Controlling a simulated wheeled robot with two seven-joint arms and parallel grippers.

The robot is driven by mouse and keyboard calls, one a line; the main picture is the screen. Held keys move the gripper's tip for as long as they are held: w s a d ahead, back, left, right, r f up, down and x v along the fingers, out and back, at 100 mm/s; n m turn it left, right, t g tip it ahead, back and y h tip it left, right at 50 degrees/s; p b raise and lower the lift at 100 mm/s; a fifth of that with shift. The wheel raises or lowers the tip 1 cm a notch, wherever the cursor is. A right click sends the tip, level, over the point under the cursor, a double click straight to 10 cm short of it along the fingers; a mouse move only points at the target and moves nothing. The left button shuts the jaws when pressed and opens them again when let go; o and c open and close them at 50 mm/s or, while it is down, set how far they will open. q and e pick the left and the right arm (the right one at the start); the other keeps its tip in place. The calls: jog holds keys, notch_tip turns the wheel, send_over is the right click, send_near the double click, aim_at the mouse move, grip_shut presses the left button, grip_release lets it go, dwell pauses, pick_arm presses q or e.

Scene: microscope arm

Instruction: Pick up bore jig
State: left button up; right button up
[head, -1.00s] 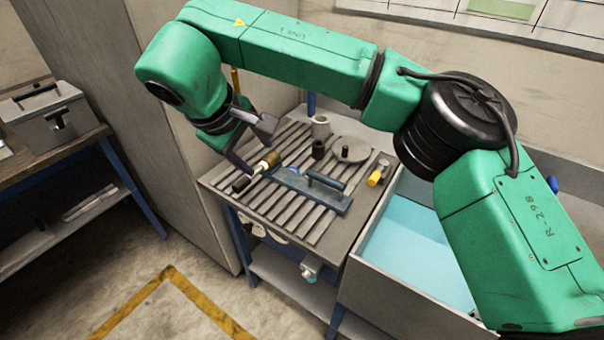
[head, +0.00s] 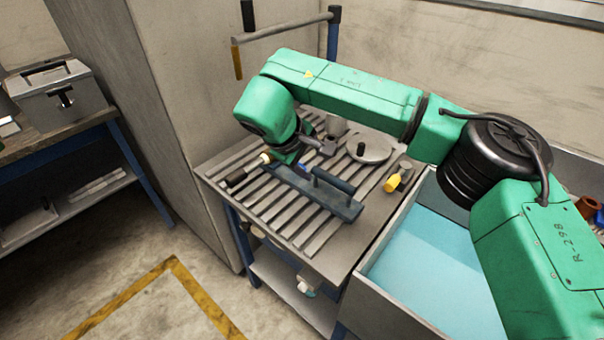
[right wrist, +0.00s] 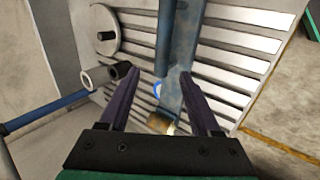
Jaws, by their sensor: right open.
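The bore jig seems to be the blue flat bar (head: 338,208) with a raised bar handle (head: 334,181), lying on the slatted bench top. My right gripper (head: 308,152) is over the far left end of the bar in the head view. In the right wrist view its two dark fingers (right wrist: 156,88) are spread apart with nothing clamped between them. The arm partly hides that end of the bar. My left gripper is not in view.
A blue-lined bin (head: 425,240) adjoins the bench's right side.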

aim_at(322, 173)
jog(key=p+x, duration=0.2)
jog(key=x, duration=0.3)
jog(key=shift+s+d+f, duration=0.1)
jog(key=shift+s+f, duration=0.05)
jog(key=shift+s, duration=0.05)
jog(key=shift+d+f, duration=0.1)
jog(key=shift+f, duration=0.1)
grip_shut()
jog(key=shift+w+r, duration=0.1)
jog(key=shift+r, duration=0.05)
dwell(0.7)
